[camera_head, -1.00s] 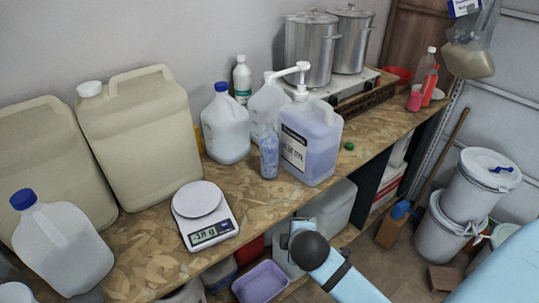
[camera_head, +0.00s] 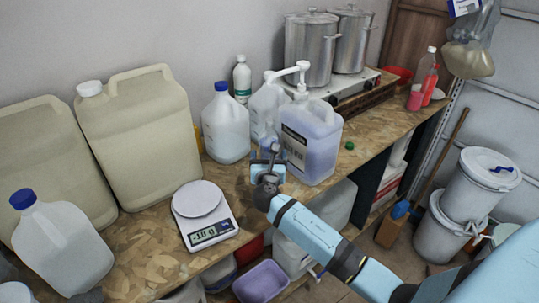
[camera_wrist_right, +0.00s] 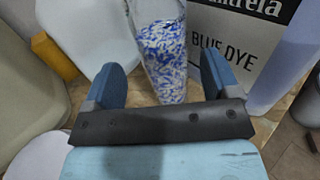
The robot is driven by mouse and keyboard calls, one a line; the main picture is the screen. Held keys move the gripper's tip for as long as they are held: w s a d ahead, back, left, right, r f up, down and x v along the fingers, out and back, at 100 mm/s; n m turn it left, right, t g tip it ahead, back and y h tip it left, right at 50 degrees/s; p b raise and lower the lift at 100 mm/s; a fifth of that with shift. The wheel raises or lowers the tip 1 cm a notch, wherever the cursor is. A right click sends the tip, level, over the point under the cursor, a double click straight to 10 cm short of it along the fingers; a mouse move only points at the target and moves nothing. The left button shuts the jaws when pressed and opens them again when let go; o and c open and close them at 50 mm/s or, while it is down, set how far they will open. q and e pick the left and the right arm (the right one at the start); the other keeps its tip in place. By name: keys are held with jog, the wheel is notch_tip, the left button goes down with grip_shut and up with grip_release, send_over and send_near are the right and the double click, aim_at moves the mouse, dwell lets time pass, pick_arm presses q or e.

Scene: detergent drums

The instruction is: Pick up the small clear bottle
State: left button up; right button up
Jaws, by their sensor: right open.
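In the right wrist view the bottle (camera_wrist_right: 163,55) stands beyond and between the two open blue fingers (camera_wrist_right: 165,82), with a gap on each side. The bottle's top is cut off in the wrist view. My left gripper is not in view.
The blue dye jug (camera_head: 312,145) with a white pump stands close to the right of the bottle. A blue-capped jug (camera_head: 225,130) is close on the left. A kitchen scale (camera_head: 206,215) sits front left. Bare bench (camera_head: 150,245) shows around the scale.

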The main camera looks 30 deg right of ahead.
jog(key=f+p+x, duration=0.1)
jog(key=x, duration=0.6)
jog(key=shift+w+f, duration=0.2)
jog(key=shift+f, duration=0.15)
jog(key=shift+d, duration=0.1)
jog(key=shift+c, duration=0.2)
jog(key=c, duration=1)
jog(key=shift+o, duration=0.2)
jog(key=shift+r, duration=0.15)
